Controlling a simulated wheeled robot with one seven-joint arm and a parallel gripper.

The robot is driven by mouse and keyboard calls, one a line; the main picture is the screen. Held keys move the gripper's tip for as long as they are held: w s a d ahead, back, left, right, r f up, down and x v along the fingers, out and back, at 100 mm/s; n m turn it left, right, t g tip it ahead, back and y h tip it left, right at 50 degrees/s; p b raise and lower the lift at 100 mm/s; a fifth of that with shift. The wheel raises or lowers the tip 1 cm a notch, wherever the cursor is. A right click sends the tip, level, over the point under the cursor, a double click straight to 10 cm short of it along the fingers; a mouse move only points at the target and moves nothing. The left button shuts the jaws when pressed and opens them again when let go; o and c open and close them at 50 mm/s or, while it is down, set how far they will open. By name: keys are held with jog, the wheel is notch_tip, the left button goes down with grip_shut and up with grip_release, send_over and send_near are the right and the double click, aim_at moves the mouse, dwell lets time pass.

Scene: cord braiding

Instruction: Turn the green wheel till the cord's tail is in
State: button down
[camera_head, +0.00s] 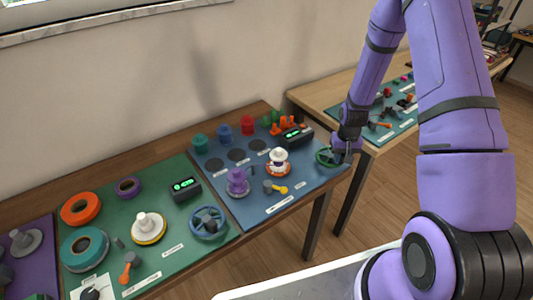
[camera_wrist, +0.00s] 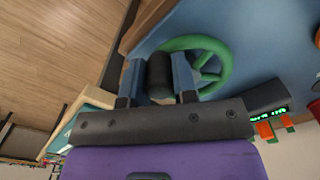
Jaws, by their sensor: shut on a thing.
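The green wheel (camera_head: 326,157) is at the right end of the blue board. In the wrist view the green wheel (camera_wrist: 222,62) shows its rim and spokes behind my gripper (camera_wrist: 158,78). My gripper is shut on the wheel's dark upright handle (camera_wrist: 159,70), with one blue-grey finger on each side. In the head view my gripper (camera_head: 340,149) is small and partly covers the wheel. I cannot make out a cord or its tail in either view.
The blue board (camera_head: 300,200) holds a white spool (camera_head: 278,158), a purple part (camera_head: 238,182), a yellow-handled switch (camera_head: 276,188) and a black box with a green display (camera_head: 295,136). A green board (camera_head: 185,258) with a blue wheel (camera_head: 208,222) lies left. The table ends just right of the wheel.

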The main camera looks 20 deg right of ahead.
aim_at(318, 156)
jog(key=shift+s+a, duration=0.1)
jog(key=shift+a, duration=0.05)
jog(key=shift+s+a, duration=0.1)
jog(key=shift+a, duration=0.75)
jog(key=a, duration=0.2)
jog(key=shift+w+a, duration=0.3)
jog(key=shift+w, duration=0.1)
jog(key=w+a, duration=0.2)
jog(key=w, duration=0.1)
jog(key=shift+w, duration=1.05)
jog(key=c, duration=0.8)
grip_release()
jog(key=shift+d, duration=0.1)
